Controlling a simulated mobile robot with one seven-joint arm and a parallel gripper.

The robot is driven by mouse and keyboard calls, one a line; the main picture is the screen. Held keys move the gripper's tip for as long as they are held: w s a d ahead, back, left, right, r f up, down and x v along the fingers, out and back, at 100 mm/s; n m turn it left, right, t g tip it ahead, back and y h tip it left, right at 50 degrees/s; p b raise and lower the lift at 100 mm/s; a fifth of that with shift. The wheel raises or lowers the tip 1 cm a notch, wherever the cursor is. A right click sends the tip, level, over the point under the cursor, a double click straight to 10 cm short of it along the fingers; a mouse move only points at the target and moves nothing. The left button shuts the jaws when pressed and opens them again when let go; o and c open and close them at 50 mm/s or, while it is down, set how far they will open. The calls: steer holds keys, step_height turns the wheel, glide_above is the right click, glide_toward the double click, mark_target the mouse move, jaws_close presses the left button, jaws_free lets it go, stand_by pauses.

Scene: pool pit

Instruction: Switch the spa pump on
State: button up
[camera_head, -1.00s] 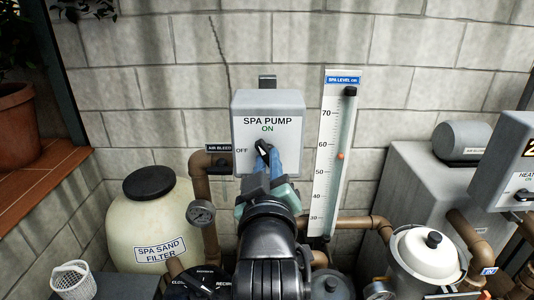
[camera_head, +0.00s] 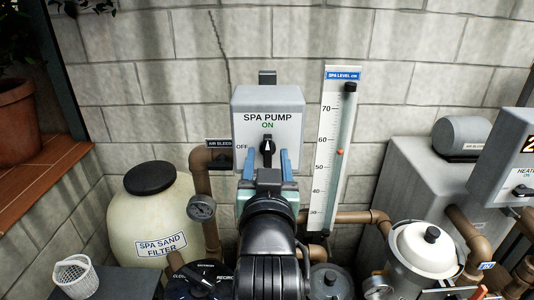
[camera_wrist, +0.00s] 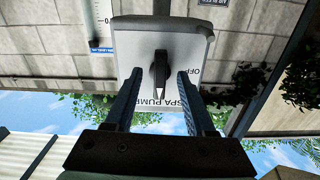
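The grey spa pump box (camera_head: 288,101) is on the block wall, marked "SPA PUMP", with a green "ON" above its knob and "OFF" to the left. Its black knob (camera_head: 267,147) stands upright, pointing up at "ON". My gripper (camera_head: 266,156) is open in front of the box, with one blue finger on each side of the knob's lower part. In the wrist view the box is upside down. The knob (camera_wrist: 160,74) sits between the spread fingers with gaps on both sides, and its white-tipped end points toward the "SPA PUMP" lettering, which the right finger partly covers.
The spa level gauge (camera_head: 331,150) stands close to the right of the box. The sand filter tank (camera_head: 130,218) is further left, and a lidded strainer pot (camera_head: 425,250) is at lower right.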

stand_by(0.3)
steer(key=s, duration=0.7)
steer(key=shift+p, duration=0.3)
steer(key=s+r+t+b, duration=0.1)
steer(key=s+r+t, duration=0.3)
steer(key=r, duration=0.9)
steer(key=s+r+t+b, duration=0.2)
steer(key=s+r+t, duration=0.3)
steer(key=r, duration=0.8)
steer(key=s, duration=0.3)
steer(key=shift+n, duration=0.3)
